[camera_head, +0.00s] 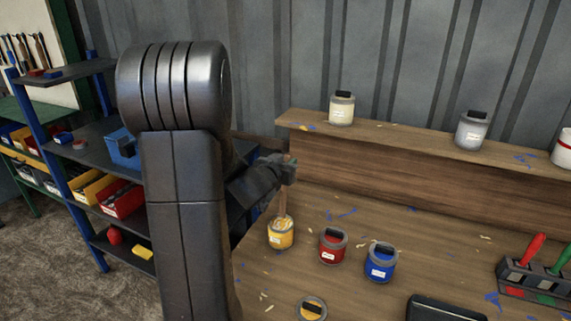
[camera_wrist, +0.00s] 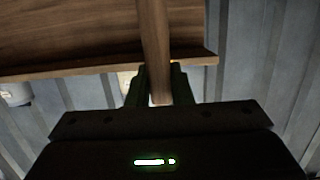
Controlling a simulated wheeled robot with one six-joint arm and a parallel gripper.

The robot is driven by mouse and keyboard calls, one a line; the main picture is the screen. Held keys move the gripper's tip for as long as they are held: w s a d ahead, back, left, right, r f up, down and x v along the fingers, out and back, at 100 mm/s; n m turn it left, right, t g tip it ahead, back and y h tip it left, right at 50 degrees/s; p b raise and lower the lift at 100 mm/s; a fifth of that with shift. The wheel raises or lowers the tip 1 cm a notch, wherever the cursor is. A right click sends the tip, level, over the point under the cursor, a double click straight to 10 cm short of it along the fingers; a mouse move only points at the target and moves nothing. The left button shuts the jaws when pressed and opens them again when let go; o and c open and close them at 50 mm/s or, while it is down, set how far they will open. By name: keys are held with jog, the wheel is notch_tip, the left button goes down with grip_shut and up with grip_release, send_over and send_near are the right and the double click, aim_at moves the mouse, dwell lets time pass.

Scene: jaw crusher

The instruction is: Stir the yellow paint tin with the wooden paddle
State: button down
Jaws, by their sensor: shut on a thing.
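The yellow paint tin (camera_head: 281,234) stands open on the wooden bench, left of a red and a blue tin. The wooden paddle (camera_head: 283,203) is roughly upright, and its lower end is inside the yellow tin's mouth. My gripper (camera_head: 287,170) is above the tin and shut on the paddle's upper part. In the wrist view the paddle (camera_wrist: 154,45) runs between the two fingers (camera_wrist: 160,88). The paddle's lower tip is hidden in the tin.
The red tin (camera_head: 332,245) and blue tin (camera_head: 381,262) stand close to the right. A round lid (camera_head: 312,309) lies in front. A rack (camera_head: 533,278) with coloured-handled tools is at the right. A raised shelf (camera_head: 420,139) with several tins runs along the back.

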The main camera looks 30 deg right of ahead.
aim_at(285, 192)
jog(key=shift+s+a+f+b, duration=0.2)
jog(key=shift+f+b, duration=0.7)
jog(key=shift+f, duration=0.3)
jog(key=shift+s+a+f+b, duration=0.15)
jog(key=shift+f+b, duration=0.75)
jog(key=shift+f, duration=0.25)
jog(key=shift+s+a+f+b, duration=0.2)
jog(key=shift+f+b, duration=0.7)
jog(key=shift+f, duration=0.3)
